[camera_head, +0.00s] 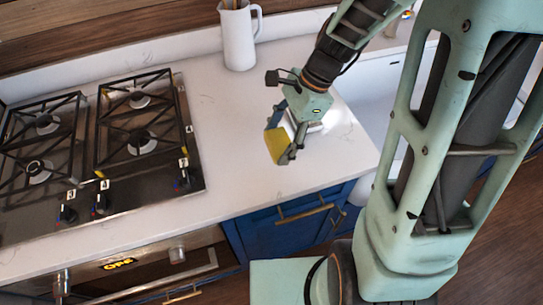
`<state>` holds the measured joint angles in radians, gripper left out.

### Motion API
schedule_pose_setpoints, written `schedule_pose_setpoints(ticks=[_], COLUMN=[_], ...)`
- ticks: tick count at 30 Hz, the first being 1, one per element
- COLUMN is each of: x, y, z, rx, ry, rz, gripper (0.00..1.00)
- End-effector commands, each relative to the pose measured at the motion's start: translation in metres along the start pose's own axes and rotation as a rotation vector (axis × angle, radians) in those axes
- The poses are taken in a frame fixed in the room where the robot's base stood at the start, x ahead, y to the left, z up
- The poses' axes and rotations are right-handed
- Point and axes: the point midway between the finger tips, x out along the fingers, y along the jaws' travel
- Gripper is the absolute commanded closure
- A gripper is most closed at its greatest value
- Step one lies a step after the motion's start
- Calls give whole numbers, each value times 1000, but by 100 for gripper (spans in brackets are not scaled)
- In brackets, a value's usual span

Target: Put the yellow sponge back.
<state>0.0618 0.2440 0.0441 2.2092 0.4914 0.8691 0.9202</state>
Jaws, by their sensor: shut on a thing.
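The yellow sponge (277,145) is between the fingers of my gripper (287,140), which is shut on it. The sponge is tilted and hangs over the white countertop, to the right of the hob. I cannot tell whether its lower edge touches the counter. Part of the sponge is hidden behind the fingers. Just behind my gripper, a pale metallic object (316,127) shows in part near the sink edge; I cannot tell what it is.
A gas hob (145,140) with black grates fills the left of the counter. A white jug (238,38) with utensils stands at the back wall. A white sink (372,90) lies to the right. The countertop (225,150) between hob and gripper is clear.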

Motion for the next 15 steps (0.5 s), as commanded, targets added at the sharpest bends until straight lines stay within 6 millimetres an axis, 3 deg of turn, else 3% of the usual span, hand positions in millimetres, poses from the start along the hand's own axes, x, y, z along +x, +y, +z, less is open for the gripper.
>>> schedule_pose_setpoints(ticks=[1, 8, 15], x=[11, 19, 45], y=[-4, -10, -15], z=[0, 2, -4], rx=[-3, -2, -1], ry=[-1, 0, 0], rz=[1, 1, 1], gripper=[56, 56, 56])
